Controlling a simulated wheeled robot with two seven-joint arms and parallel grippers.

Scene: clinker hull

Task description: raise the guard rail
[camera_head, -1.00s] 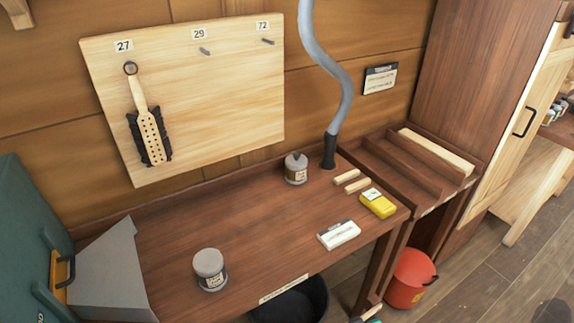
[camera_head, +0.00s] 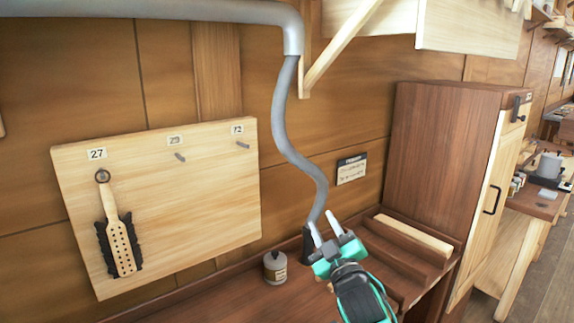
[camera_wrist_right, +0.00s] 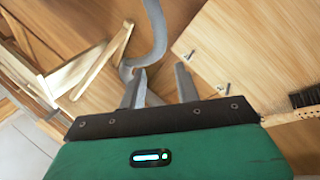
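My right gripper (camera_head: 321,218) is raised above the right part of the brown bench (camera_head: 232,300), in front of the lower end of a grey hose (camera_head: 318,185). Its two fingers stand apart; in the right wrist view the gripper (camera_wrist_right: 160,68) is open with nothing between the fingers. The hose (camera_wrist_right: 158,30) shows beyond the fingertips there. I cannot pick out a guard rail for certain in either view. My left gripper is not in view.
A pegboard (camera_head: 170,215) with a hanging brush (camera_head: 118,235) is on the wall at left. A lidded tin (camera_head: 275,266) stands on the bench. A slotted rack with a pale wood strip (camera_head: 412,236) and a tall brown cabinet (camera_head: 440,150) are at right. A grey pipe (camera_head: 150,10) runs overhead.

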